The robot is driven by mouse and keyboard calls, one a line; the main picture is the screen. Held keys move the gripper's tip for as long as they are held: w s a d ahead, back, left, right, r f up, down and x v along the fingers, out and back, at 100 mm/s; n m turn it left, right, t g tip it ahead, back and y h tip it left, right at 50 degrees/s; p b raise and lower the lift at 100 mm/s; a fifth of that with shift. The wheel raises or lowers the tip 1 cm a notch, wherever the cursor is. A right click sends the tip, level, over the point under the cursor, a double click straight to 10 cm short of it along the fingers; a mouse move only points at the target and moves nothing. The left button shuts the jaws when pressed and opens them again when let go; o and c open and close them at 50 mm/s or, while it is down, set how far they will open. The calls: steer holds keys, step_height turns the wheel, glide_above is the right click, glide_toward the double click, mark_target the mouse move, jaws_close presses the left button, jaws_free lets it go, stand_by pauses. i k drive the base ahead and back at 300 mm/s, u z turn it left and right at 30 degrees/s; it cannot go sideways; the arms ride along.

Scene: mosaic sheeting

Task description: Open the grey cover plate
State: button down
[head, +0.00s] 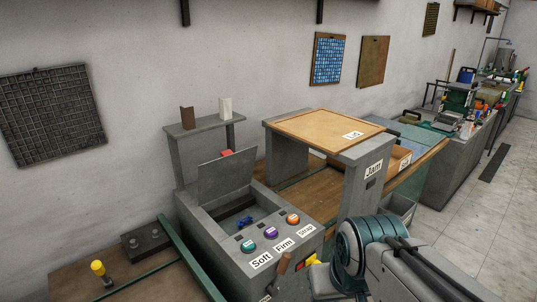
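The grey cover plate (228,173) stands raised and tilted back at the rear of a grey box (205,225). The box's opening is uncovered. A dark blue object (245,222) lies inside it, and a small red piece (227,153) shows at the plate's top edge. My arm comes in from the lower right, with a teal joint near the box's front right corner. My gripper's fingers cannot be made out clearly beside that joint, so their opening and any contact are unclear. The arm appears apart from the plate.
Teal, purple and orange buttons (271,232) sit on the box, above labels Soft, Firm and Strap. A grey shelf (204,125) holding two small blocks stands behind.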

mark_target(217, 178)
steer(key=i, duration=0.9)
steer(key=u, duration=0.55)
